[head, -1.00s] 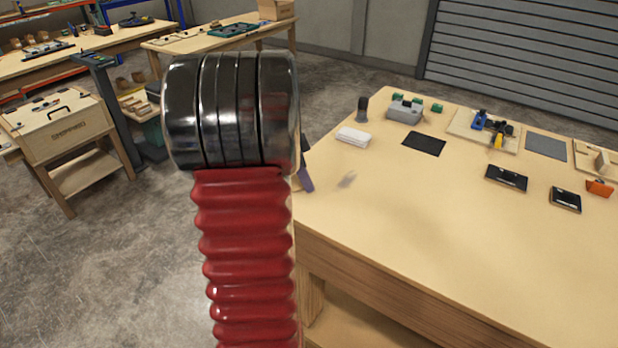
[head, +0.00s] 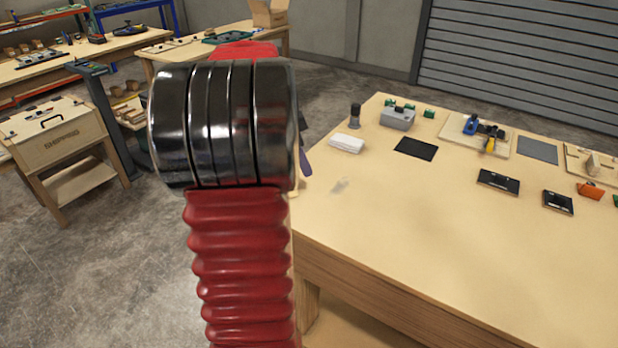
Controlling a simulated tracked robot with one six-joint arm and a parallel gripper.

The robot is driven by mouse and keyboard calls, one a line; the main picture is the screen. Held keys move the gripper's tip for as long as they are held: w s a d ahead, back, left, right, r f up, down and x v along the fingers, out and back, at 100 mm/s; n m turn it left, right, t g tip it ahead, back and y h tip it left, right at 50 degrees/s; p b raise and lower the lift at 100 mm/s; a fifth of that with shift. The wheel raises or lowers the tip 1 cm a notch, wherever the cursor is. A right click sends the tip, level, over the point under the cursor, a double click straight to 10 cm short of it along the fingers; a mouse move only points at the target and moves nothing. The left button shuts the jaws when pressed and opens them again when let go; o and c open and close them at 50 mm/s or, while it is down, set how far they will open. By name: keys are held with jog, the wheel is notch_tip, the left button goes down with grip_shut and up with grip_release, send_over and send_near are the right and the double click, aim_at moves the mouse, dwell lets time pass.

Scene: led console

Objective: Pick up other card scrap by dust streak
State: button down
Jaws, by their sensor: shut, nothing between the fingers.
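A faint grey smudge (head: 340,186), perhaps the dust streak, lies on the near left part of the wooden bench top (head: 400,225). I cannot make out any card scrap for sure at this size. My gripper (head: 305,152) is mostly hidden behind my own red and black arm. Only a dark, slightly purple sliver of it shows at the arm's right side, near the bench's left edge and a little left of the smudge. I see nothing held in it.
A folded white cloth (head: 346,143), a dark cylinder (head: 355,116), a grey box (head: 397,118) and a black mat (head: 416,149) stand beyond the smudge. Black panels (head: 498,181) and an orange item (head: 590,190) lie at right. The bench's front middle is clear.

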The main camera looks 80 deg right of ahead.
jog(key=shift+v, duration=0.95)
jog(key=c, duration=2.5)
grip_release()
jog(key=shift+c, duration=0.2)
